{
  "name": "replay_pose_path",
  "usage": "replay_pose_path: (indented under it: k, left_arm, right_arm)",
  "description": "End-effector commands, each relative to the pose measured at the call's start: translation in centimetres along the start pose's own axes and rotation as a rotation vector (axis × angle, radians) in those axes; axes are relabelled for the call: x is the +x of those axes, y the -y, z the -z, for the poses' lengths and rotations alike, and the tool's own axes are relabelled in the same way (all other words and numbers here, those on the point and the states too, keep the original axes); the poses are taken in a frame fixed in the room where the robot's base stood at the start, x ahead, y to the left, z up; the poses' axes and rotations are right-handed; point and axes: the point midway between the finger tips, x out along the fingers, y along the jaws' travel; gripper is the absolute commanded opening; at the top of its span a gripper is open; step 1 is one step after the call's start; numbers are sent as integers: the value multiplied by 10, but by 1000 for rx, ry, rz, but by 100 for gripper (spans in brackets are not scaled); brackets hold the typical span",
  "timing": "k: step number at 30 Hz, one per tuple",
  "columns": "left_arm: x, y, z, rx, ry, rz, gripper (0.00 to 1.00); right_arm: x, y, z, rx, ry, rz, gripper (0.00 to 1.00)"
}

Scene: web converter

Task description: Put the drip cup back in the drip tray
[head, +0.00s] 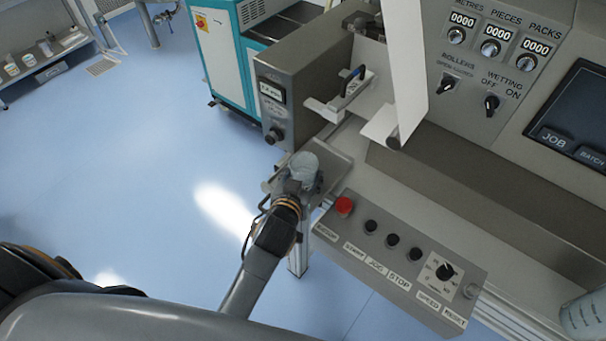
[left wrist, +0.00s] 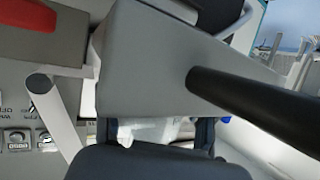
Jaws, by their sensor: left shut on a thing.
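My left gripper (head: 297,182) is shut on a pale, translucent drip cup (head: 303,162) at the left end of the machine. The grey metal drip tray (head: 336,166) lies directly to the right of the cup, under the machine's front edge. The cup overlaps the tray's left part in the head view, and I cannot tell whether it rests in it or is above it. In the left wrist view, part of a white thing, probably the cup (left wrist: 155,130), shows between my dark fingers; a grey metal surface (left wrist: 140,60) hides the rest. My right gripper is not in view.
A control panel (head: 400,258) with a red button (head: 344,205) and several black knobs juts out just right of my left gripper. A grey box with a display (head: 272,90) stands behind. Another translucent vessel (head: 582,318) is at bottom right.

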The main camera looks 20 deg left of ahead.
Motion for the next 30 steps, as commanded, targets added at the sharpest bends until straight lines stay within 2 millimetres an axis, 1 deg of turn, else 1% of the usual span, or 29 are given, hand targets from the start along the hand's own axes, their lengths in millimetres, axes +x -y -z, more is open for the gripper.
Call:
replay_pose_path:
  k: [1, 2, 3, 5, 6, 10, 15, 17, 19, 23, 30]
  left_arm:
    - [1, 0, -3, 0, 1, 1, 19]
    - [2, 0, -4, 0, 1, 1, 19]
    - [1, 0, -2, 0, 1, 1, 65]
    - [1, 0, -2, 0, 1, 1, 77]
    - [1, 0, -2, 0, 1, 1, 80]
    - [1, 0, -2, 0, 0, 0, 80]
    - [1, 0, -1, 1, 0, 0, 80]
    - [-1, 0, 2, 1, -1, 0, 80]
    - [-6, 0, 0, 0, 0, -1, 80]
    - [-28, 0, -1, -2, 2, -1, 80]
    - [-80, 0, -2, -1, 3, 0, 80]
  right_arm:
    - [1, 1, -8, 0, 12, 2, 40]
    - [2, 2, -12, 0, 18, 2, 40]
    - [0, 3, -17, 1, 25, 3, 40]
    - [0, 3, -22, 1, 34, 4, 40]
    - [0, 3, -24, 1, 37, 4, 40]
    - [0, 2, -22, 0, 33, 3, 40]
    - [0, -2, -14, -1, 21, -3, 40]
    - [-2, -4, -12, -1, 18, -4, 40]
    - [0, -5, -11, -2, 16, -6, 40]
    - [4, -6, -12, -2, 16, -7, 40]
    - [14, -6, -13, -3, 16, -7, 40]
